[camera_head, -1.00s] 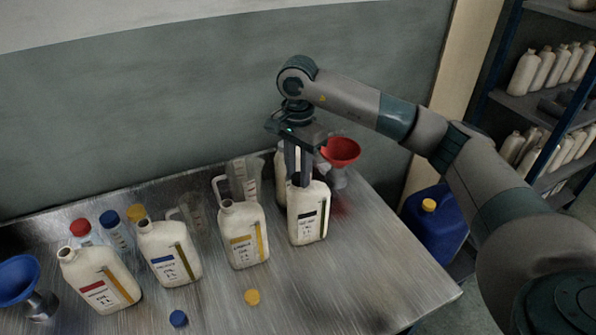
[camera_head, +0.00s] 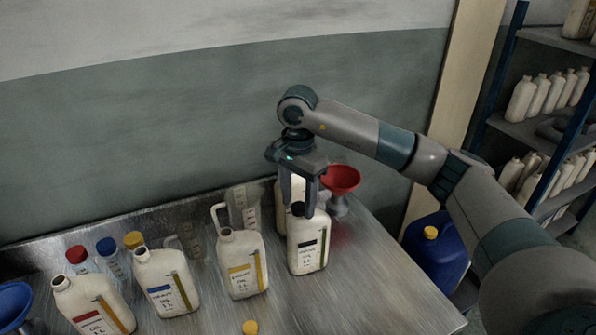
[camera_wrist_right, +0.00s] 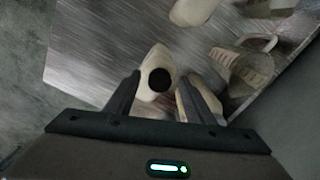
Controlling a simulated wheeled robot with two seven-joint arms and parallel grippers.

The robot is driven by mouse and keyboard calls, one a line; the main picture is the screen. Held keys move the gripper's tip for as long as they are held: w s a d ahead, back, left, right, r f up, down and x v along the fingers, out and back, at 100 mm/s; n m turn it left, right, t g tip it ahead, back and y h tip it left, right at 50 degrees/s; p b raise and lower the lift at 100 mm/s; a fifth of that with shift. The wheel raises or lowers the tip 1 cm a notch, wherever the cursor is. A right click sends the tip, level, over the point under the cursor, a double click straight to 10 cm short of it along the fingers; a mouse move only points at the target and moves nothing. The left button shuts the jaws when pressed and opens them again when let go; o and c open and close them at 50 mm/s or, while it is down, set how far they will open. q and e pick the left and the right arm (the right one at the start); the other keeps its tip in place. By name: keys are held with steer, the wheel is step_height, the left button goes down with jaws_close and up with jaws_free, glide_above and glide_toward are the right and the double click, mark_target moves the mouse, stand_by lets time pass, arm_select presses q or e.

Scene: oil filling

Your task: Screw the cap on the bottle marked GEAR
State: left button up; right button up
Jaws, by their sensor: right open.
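A white bottle with a black label (camera_head: 308,252) stands upright at the right end of the row; its print is too small to read surely as GEAR. A black cap (camera_head: 299,209) sits on its neck, and shows as a dark disc in the right wrist view (camera_wrist_right: 159,79). How tightly it sits I cannot tell. My right gripper (camera_head: 298,204) points down over this bottle, fingers spread on either side of the cap. In the right wrist view, gaps show between the cap and both fingers (camera_wrist_right: 160,92). My left gripper is out of view.
Bottles with yellow (camera_head: 242,262), blue (camera_head: 166,282) and red (camera_head: 92,306) labels stand uncapped to the left. A red funnel (camera_head: 341,180) and another white bottle (camera_head: 281,203) stand close behind. A yellow cap (camera_head: 250,327) lies in front. The table's right front is clear.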

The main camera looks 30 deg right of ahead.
steer(key=shift+r+b, duration=0.3)
steer(key=shift+r, duration=0.4)
step_height(320, 180, up, 16)
steer(key=b, duration=0.2)
steer(key=shift+f+b, duration=0.15)
steer(key=shift+b, duration=0.15)
